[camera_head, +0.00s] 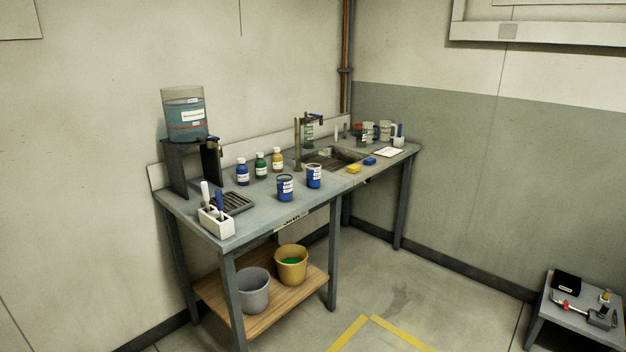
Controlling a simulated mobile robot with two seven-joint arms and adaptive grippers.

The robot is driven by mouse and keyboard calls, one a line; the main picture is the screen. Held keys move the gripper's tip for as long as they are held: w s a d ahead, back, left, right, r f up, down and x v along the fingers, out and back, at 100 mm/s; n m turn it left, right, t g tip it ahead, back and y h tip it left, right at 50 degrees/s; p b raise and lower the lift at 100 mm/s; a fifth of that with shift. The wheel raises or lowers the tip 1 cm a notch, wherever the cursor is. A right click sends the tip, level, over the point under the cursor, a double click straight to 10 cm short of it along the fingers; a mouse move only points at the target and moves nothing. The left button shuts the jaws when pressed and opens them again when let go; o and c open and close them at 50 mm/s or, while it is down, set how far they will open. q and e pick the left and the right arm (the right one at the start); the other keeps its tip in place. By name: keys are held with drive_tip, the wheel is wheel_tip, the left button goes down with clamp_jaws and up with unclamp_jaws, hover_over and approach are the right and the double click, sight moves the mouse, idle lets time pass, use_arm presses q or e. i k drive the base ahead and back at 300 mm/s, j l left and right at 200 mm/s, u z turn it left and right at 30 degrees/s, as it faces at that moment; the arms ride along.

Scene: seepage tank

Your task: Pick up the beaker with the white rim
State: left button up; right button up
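Two beakers with blue contents and white labels stand upright near the front edge of the grey bench (262,211). The right beaker (314,177) has a rim that looks pale, close to white. The left beaker (285,188) stands a little nearer to me and its rim looks darker blue. The rims are small here, so their colours are hard to tell for certain. The two beakers stand apart with a narrow gap between them. Neither of my grippers is in view.
Several small capped bottles (261,166) stand behind the beakers. A tank (184,115) on a dark stand is at the left, with a white holder (216,222) in front. A sink (333,159) and yellow sponge (353,168) lie to the right. Floor before the bench is clear.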

sight(313, 170)
drive_tip(key=i+l, duration=0.55)
drive_tip(key=i, duration=0.3)
drive_tip(key=i+l, duration=0.3)
drive_tip(key=i+l+z, duration=0.1)
drive_tip(key=i+l, duration=0.2)
drive_tip(key=i, duration=0.25)
